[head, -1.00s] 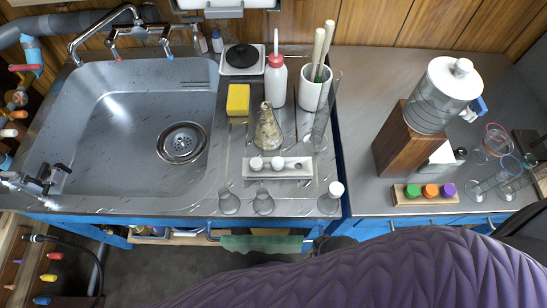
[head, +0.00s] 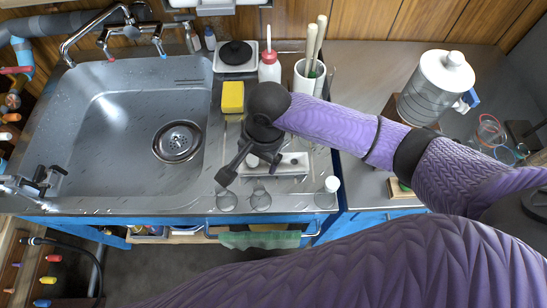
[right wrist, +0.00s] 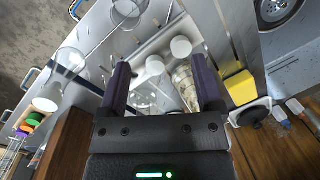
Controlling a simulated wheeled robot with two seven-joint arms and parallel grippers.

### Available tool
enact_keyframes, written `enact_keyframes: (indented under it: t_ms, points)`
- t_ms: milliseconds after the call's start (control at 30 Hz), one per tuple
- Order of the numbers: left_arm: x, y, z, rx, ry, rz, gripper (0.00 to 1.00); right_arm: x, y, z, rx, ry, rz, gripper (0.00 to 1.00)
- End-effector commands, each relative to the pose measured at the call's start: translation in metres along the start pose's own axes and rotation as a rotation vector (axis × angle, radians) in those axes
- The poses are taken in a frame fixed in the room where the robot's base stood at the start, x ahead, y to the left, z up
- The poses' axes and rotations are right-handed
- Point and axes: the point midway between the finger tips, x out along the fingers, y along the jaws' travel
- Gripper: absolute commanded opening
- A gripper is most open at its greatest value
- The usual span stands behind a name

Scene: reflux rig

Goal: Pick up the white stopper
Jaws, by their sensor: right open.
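Two white stoppers stand on a pale rack in the right wrist view, one (right wrist: 180,47) and another (right wrist: 155,65) closer to me. In the head view one stopper (head: 252,161) shows on the rack (head: 290,170), partly hidden by my gripper. A third white stopper (head: 332,184) tops a small flask at the counter's front; it also shows in the right wrist view (right wrist: 45,104). My right gripper (head: 250,170) is open and empty above the rack. In the wrist view both rack stoppers appear between its fingers, with no visible contact. My left gripper is out of view.
A conical flask with beige contents (right wrist: 187,82) stands close to the rack. The sink (head: 100,150) is left.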

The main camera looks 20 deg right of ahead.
Motion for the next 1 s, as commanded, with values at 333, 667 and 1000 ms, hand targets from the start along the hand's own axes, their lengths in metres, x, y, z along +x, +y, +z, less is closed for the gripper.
enact_keyframes:
  t_ms: [333,667,1000]
  points:
    - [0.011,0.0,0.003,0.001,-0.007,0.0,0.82,-0.005,0.006,-0.065,0.46,0.109,0.1,0.84]
    - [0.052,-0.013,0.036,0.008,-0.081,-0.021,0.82,0.067,0.014,-0.06,0.454,0.108,0.098,0.84]
    - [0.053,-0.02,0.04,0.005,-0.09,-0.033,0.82,0.074,0.015,-0.06,0.453,0.108,0.094,0.8]
